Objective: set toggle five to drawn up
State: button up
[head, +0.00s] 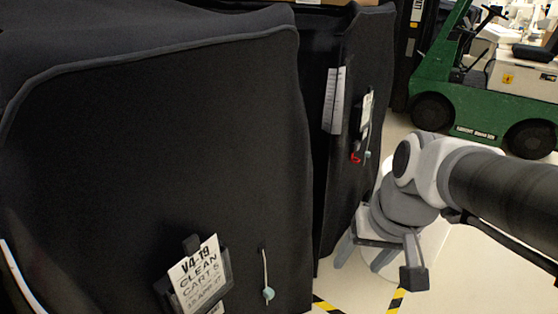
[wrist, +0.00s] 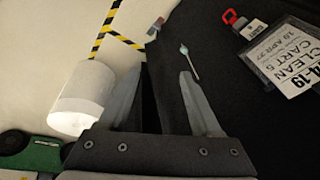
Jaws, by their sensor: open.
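Toggle five is a small pale teal toggle (head: 268,294) on a light cord on the near black covered cart (head: 170,130). It hangs at the cord's lower end, right of the tag (head: 198,276) reading "CLEAN CART 5". The wrist view shows the toggle (wrist: 184,50) with its cord, and the tag (wrist: 285,55) upside down at right. My gripper (head: 380,268) is open and empty, right of the near cart and apart from the toggle. In the wrist view the toggle lies beyond the tip of the right finger, not between the fingers (wrist: 163,72).
A second covered cart (head: 345,60) stands behind, with its own tag and toggle. A white cylinder (wrist: 85,98) stands on the floor by yellow-black tape (wrist: 110,30). A green vehicle (head: 470,95) is at the back right. A red piece (wrist: 232,17) hangs near the tag.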

jog(key=w+f+m+g+y, duration=0.2)
jog(key=w+f+m+g, duration=0.15)
jog(key=f, duration=0.55)
jog(key=m+t+y+b, duration=0.5)
jog(key=m+t+y, duration=0.6)
jog(key=m, duration=1)
send_near(272, 295)
jog(key=b+x, duration=0.2)
jog(key=x, duration=0.7)
jog(key=shift+w+a+f, duration=0.15)
jog(key=shift+w, duration=0.2)
grip_shut()
jog(key=shift+s, duration=0.1)
